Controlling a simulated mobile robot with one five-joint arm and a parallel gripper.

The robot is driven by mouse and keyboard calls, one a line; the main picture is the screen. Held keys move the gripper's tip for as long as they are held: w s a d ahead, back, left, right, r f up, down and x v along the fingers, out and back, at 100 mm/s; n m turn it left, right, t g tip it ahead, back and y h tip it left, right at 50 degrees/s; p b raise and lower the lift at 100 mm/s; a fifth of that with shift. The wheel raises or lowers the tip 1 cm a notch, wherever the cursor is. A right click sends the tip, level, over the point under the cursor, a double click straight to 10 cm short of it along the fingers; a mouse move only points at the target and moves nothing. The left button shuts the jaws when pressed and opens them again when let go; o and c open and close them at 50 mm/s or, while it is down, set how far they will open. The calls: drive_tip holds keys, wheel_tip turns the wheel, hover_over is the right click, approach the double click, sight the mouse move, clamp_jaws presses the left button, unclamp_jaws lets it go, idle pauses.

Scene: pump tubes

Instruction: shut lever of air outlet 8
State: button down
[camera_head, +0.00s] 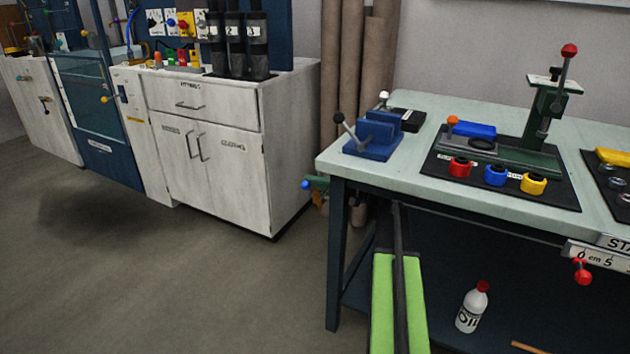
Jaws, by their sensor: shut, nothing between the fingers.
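I cannot read a number 8 in the head view, so I cannot tell which fitting is air outlet 8 or how its lever stands. A small green fitting with a blue end (306,185) juts out low beside the left end of the workbench; no label on it is readable. A wall panel with coloured knobs (185,22) is at the upper left, its markings too small to read. My gripper is not in view.
A white cabinet (230,180) stands left of the workbench (440,108), which carries a blue vise (372,140) and a green press (545,120). Brown rolls (352,70) lean behind. An oil bottle (472,310) is under the bench. The floor (170,270) at left is clear.

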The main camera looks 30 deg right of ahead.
drive_tip(key=v, duration=1.7)
drive_tip(key=shift+s+d, duration=0.1)
